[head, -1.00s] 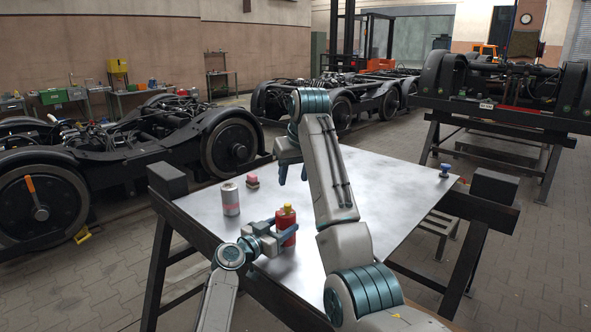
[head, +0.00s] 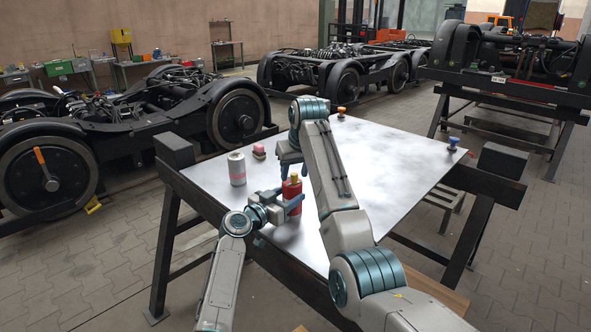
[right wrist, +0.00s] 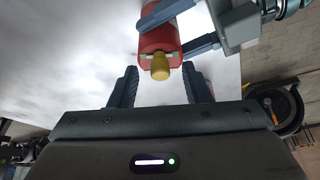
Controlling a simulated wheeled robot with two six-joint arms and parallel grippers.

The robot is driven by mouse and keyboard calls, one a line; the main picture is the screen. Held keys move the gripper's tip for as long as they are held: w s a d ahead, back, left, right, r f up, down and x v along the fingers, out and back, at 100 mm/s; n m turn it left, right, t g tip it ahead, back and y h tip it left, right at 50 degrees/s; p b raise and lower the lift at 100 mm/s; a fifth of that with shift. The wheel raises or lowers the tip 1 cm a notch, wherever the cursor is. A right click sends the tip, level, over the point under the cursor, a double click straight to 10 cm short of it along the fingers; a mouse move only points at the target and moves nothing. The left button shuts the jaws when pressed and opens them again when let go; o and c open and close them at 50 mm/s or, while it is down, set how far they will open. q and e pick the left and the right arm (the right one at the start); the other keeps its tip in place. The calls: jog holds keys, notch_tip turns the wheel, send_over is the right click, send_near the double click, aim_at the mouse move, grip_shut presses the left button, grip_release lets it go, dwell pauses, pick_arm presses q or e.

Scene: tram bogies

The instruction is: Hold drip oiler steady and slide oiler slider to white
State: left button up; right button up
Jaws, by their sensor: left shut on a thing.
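The drip oiler (head: 293,204) is a red can with a yellow cap, upright on the metal table. My left gripper (head: 290,205) is shut on its body from the left. My right gripper (head: 288,175) is just above and behind the cap in the head view. In the right wrist view the right gripper (right wrist: 160,88) is open and empty, its fingers on either side of the yellow cap (right wrist: 160,69), apart from it. A small strip with green and pale marks, perhaps the oiler slider (right wrist: 175,55), shows beside the cap; its setting is too small to tell.
Wheeled bogies stand behind.

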grip_shut()
jog(key=shift+w, duration=0.15)
jog(key=shift+w+a, duration=0.4)
jog(key=shift+w, duration=0.45)
jog(key=shift+w+a, duration=0.15)
jog(key=shift+w, duration=0.25)
